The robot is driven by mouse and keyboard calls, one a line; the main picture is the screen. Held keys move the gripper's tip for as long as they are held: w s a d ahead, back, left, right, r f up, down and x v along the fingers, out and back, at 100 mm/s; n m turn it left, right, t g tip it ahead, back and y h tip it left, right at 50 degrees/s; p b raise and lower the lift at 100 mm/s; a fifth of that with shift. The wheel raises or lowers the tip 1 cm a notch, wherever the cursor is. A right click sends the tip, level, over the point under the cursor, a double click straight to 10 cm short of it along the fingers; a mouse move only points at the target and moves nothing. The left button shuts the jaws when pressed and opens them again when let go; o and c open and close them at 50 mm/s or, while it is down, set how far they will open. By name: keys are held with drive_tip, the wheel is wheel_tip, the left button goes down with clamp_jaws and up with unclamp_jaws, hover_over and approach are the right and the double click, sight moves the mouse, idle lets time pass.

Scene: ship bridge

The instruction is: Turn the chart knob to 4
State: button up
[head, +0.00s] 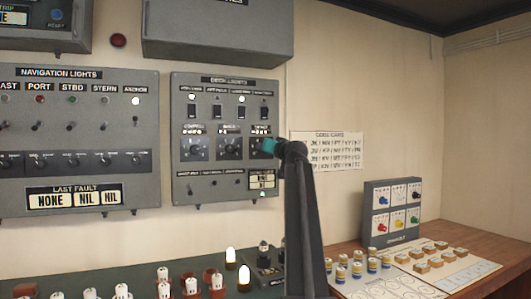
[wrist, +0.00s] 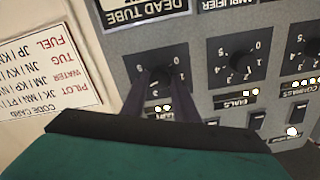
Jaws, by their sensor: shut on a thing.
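The chart knob (wrist: 163,72) is the rightmost of three dark dimmer knobs on the grey deck lights panel (head: 180,165). In the wrist view, which is turned upside down, its numbered scale shows around it. My gripper (wrist: 163,84) is shut on this knob, with a dark finger on each side.
The dials knob (wrist: 236,62) is close beside the gripped knob. The panel has switches above and small toggles below. A code card (head: 327,151) hangs on the wall to the right. A desk with a box of coloured knobs (head: 392,209) and several small pieces stands below.

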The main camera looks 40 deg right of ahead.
drive_tip(key=shift+f, duration=0.1)
drive_tip(key=o, duration=1.1)
drive_tip(key=shift+c, duration=0.2)
drive_tip(key=v, duration=1.4)
drive_tip(key=shift+w, duration=0.1)
